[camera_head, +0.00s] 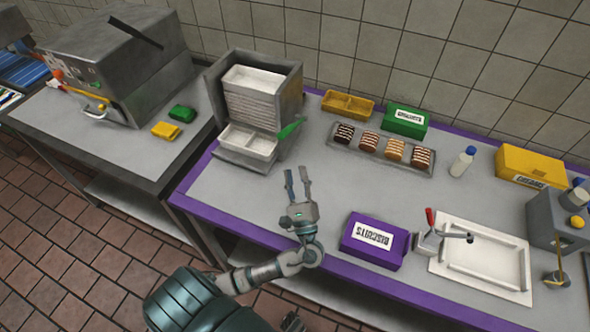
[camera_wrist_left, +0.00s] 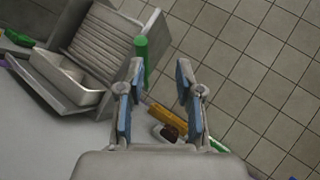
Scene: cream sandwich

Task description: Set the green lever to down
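The green lever (camera_head: 290,129) sticks out from the right side of the grey tray dispenser (camera_head: 291,87). It slants up to the right in the head view. In the left wrist view the lever (camera_wrist_left: 141,60) shows as a green bar beside the left fingertip. My left gripper (camera_head: 298,174) is over the purple-edged counter, in front of and below the lever in the picture. Its two fingers are apart with nothing between them; they also show in the left wrist view (camera_wrist_left: 160,70). I cannot tell whether a finger touches the lever. My right gripper is not seen.
A purple biscuit box (camera_head: 374,241) stands right of my left arm. A tray of biscuits (camera_head: 383,151), a yellow box (camera_head: 348,104) and a green box (camera_head: 405,121) are behind. A sink-like white tray (camera_head: 481,259) is at right. The counter between is clear.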

